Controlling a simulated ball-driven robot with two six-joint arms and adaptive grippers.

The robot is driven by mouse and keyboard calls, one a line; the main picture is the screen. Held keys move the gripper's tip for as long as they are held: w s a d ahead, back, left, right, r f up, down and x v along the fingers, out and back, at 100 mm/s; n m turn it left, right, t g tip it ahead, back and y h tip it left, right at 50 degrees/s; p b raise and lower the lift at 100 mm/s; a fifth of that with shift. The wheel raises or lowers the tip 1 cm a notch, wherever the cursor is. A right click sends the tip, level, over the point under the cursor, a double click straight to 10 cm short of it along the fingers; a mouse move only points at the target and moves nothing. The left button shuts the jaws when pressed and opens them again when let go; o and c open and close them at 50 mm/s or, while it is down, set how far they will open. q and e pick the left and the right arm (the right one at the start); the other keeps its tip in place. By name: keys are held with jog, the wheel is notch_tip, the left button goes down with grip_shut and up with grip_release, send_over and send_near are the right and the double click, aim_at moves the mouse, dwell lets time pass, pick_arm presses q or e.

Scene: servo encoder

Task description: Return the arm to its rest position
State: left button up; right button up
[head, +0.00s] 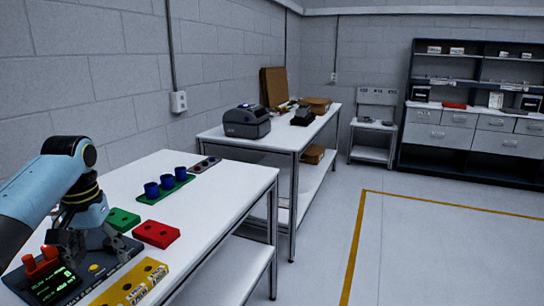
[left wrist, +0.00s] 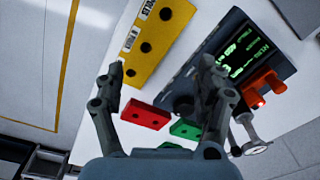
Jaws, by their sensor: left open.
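My left gripper (head: 93,247) is open and sits over the dark tester device (head: 97,262) at the near left of the white bench. In the left wrist view its two fingers (left wrist: 160,72) are spread with nothing between them. The device has a lit green display (head: 54,286) and orange-red parts (head: 42,262); the display also shows in the left wrist view (left wrist: 243,52). My arm bends down to the gripper from the left. Whether a fingertip touches the device is unclear. My right gripper is not in view.
A yellow block with holes (head: 134,284), a red block (head: 156,234) and a green block (head: 123,219) lie close to the gripper. Farther back are blue cups (head: 152,190) on a green plate. A second table (head: 277,134) holds a printer (head: 247,121). Floor at right is clear.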

pick_arm(q)
jog(key=s+d+f+m+t, duration=0.1)
jog(key=s+d+f, duration=0.15)
jog(key=s, duration=0.55)
jog(key=s+d+f, duration=0.2)
jog(key=s+f, duration=0.1)
jog(key=s, duration=0.5)
jog(key=s+d+r+m+t, duration=0.1)
jog(key=s+d+r, duration=0.15)
jog(key=s, duration=0.55)
jog(key=s+d+r+t, duration=0.1)
jog(key=s+r, duration=0.3)
jog(key=s, duration=0.4)
notch_tip(320, 180, down, 37)
jog(key=s+a+g+b, duration=0.1)
jog(key=s+a+b, duration=0.15)
jog(key=b, duration=0.75)
jog(key=s+f+g+b, duration=0.1)
jog(key=s+f+b, duration=0.5)
jog(key=s+f, duration=1.2)
notch_tip(320, 180, down, 4)
jog(key=shift+s+a, duration=0.2)
jog(key=shift+a, duration=0.2)
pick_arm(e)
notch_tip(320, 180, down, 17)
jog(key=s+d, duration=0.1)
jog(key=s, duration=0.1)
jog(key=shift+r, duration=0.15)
